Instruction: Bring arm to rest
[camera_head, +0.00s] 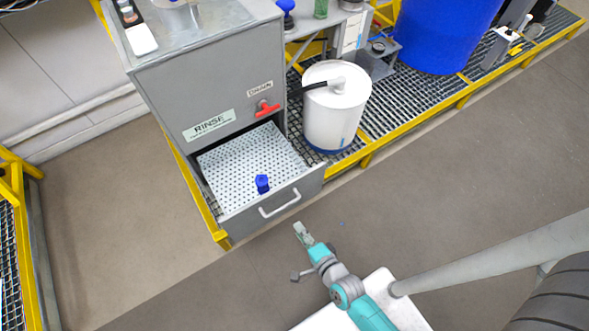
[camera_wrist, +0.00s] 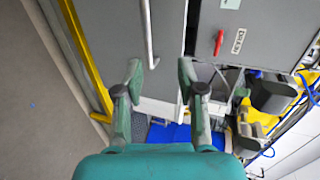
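My teal arm reaches out from the bottom of the head view, over the floor. My gripper (camera_head: 303,230) is in front of the open grey drawer (camera_head: 294,196), clear of its handle (camera_head: 280,203). In the wrist view my gripper (camera_wrist: 160,78) has its two fingers spread apart, with nothing held between them. The drawer handle (camera_wrist: 149,35) shows beyond the fingers there.
The open drawer juts out below the grey rinse station (camera_head: 225,90); a small blue part (camera_head: 262,184) stands on its perforated tray. A red drain valve (camera_head: 267,109), a white drum (camera_head: 335,115) and a blue barrel (camera_head: 440,35) are behind. The floor at left is clear.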

